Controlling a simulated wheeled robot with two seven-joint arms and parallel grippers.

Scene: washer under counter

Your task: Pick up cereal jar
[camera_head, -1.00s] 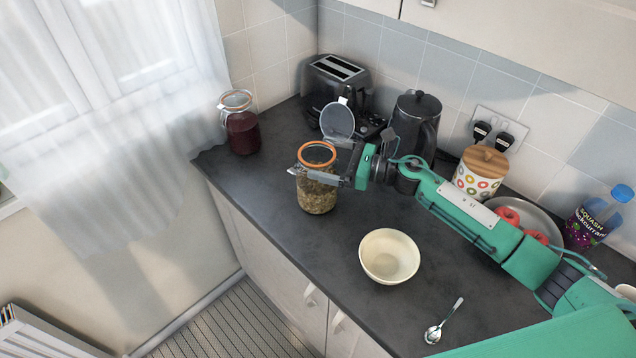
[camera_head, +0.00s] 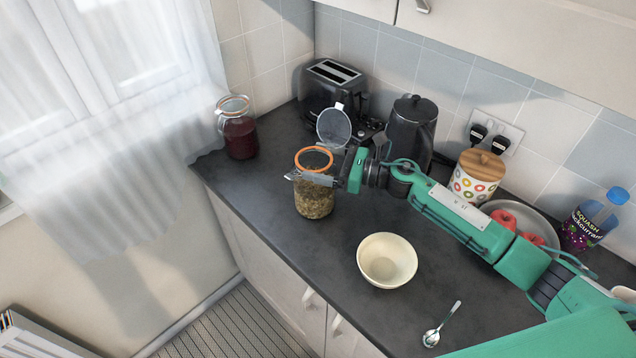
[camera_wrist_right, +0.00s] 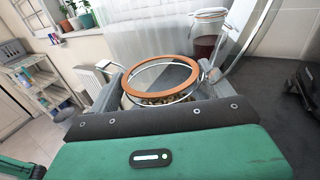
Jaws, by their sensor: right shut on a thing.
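The cereal jar (camera_head: 315,202) is a clear glass jar with an orange seal ring, its lid (camera_head: 334,126) swung open. It holds brownish cereal and stands upright at the counter's left part; I cannot tell whether its base touches the counter. My right gripper (camera_head: 318,178) is shut on the jar just below its rim, coming from the right. In the right wrist view the jar's orange ring (camera_wrist_right: 160,78) lies between the two fingers, with cereal visible inside. My left gripper is not in view.
A jar of dark red contents (camera_head: 240,138) stands at the back left. A toaster (camera_head: 333,88) and black kettle (camera_head: 411,130) stand behind. A cream bowl (camera_head: 387,260) and a spoon (camera_head: 441,325) lie in front to the right. Counter between jar and bowl is clear.

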